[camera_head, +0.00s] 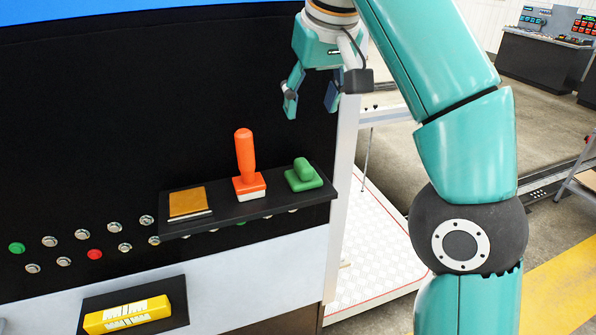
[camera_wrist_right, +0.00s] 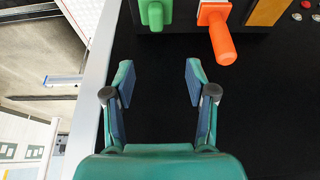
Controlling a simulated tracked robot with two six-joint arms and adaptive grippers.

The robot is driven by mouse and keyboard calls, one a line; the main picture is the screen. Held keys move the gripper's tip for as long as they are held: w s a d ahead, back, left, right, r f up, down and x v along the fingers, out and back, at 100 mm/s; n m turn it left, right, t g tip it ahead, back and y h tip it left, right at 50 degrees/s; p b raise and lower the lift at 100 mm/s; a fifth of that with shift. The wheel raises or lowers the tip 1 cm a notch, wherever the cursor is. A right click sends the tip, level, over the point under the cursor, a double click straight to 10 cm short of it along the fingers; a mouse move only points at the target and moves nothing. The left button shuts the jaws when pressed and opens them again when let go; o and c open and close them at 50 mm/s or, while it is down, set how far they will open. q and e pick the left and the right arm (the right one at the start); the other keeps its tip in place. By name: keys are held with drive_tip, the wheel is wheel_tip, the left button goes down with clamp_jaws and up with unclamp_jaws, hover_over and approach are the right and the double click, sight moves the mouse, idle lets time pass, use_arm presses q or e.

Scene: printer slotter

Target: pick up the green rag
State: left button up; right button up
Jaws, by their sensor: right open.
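The green rag (camera_head: 303,176) looks like a flat green block with a rounded grip on top. It sits at the right end of a small black shelf (camera_head: 262,207) on the machine's front. It also shows at the top of the right wrist view (camera_wrist_right: 153,12). My right gripper (camera_head: 310,108) is open and empty, above the green rag and apart from it. Its two fingers show spread in the right wrist view (camera_wrist_right: 158,82), with dark panel between them. My left gripper is not in view.
An orange-handled stamp (camera_head: 245,160) stands beside the green rag. A tan block (camera_head: 188,203) lies at the shelf's left end. Buttons (camera_head: 82,234) line the panel, and a yellow object (camera_head: 128,315) sits below. A white post (camera_head: 342,190) edges the machine on the right.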

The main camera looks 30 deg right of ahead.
drive_tip(key=f, duration=0.1)
drive_tip(key=b, duration=0.4)
hover_over(303, 163)
drive_tip(key=s, duration=0.2)
drive_tip(key=f, duration=0.7)
drive_tip(key=shift+w+a+f, duration=0.2)
drive_tip(key=shift+a+f, duration=0.1)
drive_tip(key=shift+a, duration=0.05)
drive_tip(key=shift+s+b+x, duration=0.15)
drive_tip(key=shift+b+x, duration=0.15)
drive_tip(key=shift+x, duration=1.05)
drive_tip(key=shift+s+b+x, duration=0.2)
drive_tip(key=shift+b+x, duration=0.05)
drive_tip(key=shift+x, duration=1.15)
drive_tip(key=shift+w+d+f, duration=0.2)
drive_tip(key=shift+f, duration=0.3)
drive_tip(key=shift+a, duration=0.1)
clamp_jaws()
